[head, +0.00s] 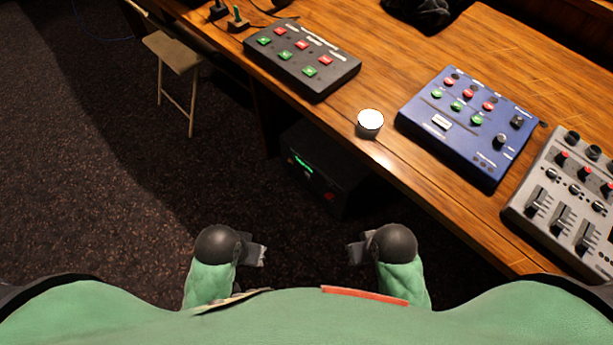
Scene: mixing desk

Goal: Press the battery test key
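A black box-shaped unit (325,168) stands on the floor in the shadow under the desk. Its front has a small green lit display (303,163) and a red spot (329,197) low on the right. No key labelled for battery test can be read from here. My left gripper (262,252) and my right gripper (352,252) hang low in front of my body, apart from each other and below the unit in the picture. Both touch nothing that I can see. Whether their fingers are open or shut is too small to tell.
The wooden desk (385,60) bears a black button box (318,83), a white-topped cup (370,123) near its front edge, a blue pedal box (470,140) and a grey mixer (548,228). A stool (172,52) stands left. The dark carpet (110,190) is clear.

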